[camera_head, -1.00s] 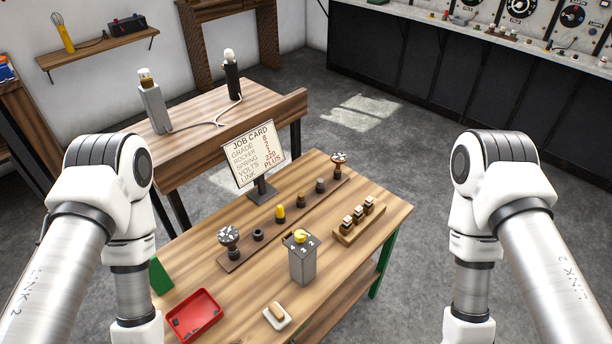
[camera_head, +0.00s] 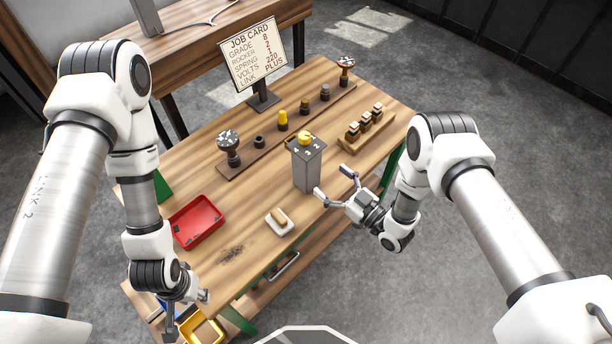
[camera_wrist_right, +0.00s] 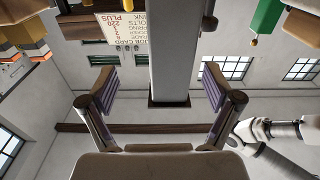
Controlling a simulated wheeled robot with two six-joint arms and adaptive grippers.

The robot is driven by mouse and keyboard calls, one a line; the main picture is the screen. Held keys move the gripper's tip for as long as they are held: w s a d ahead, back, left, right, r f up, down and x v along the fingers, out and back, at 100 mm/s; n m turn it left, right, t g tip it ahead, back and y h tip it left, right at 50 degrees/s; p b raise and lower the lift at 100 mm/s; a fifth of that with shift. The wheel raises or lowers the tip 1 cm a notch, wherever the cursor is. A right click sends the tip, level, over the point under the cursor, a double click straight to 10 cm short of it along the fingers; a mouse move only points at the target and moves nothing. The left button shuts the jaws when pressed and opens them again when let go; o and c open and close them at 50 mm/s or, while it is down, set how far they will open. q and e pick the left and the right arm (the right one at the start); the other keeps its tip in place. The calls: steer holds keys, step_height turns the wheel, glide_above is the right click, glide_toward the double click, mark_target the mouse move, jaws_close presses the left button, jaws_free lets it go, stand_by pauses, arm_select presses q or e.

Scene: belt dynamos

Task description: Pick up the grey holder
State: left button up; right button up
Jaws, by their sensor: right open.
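The grey holder (camera_head: 307,170) is a tall upright box with a yellow knob and dark markings on its top. It stands on the wooden table in the head view. My right gripper (camera_head: 331,180) is open and empty, low at the holder's right side, with its fingers pointing at it. In the right wrist view the holder's grey body (camera_wrist_right: 170,50) shows between the two spread fingers; I see no contact. My left gripper (camera_head: 192,294) hangs at the table's front left corner, away from the holder; its jaws are too small to read.
A wooden rack with several small blocks (camera_head: 366,127) stands behind right. A strip of parts (camera_head: 236,167) and the job card (camera_head: 252,54) are behind. A yellow bin (camera_head: 203,330) sits below.

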mark_target(310, 151)
arm_select(q)
steer(key=shift+f, duration=0.5)
arm_select(e)
steer(key=f, duration=0.1)
steer(key=s+f, duration=0.1)
steer(key=shift+s+a+f, duration=0.1)
steer(key=shift+s+f, duration=0.05)
steer(key=shift+f, duration=0.2)
arm_select(q)
steer(key=shift+w+r, duration=0.1)
steer(key=shift+r, duration=0.05)
arm_select(e)
steer(key=shift+a+f, duration=0.1)
steer(key=shift+a, duration=0.1)
arm_select(q)
step_height(310, 151, up, 2)
steer(key=shift+r+p, duration=0.1)
steer(key=shift+p, duration=1.05)
arm_select(e)
steer(key=x, duration=0.6)
steer(key=shift+a+r, duration=0.3)
steer(key=shift+r, duration=0.05)
steer(key=shift+w+a, duration=0.2)
steer(key=shift+w, duration=0.2)
steer(key=c, duration=1.7)
arm_select(q)
steer(key=shift+f+b, duration=0.35)
steer(key=shift+f, duration=0.05)
arm_select(e)
step_height(310, 151, up, 10)
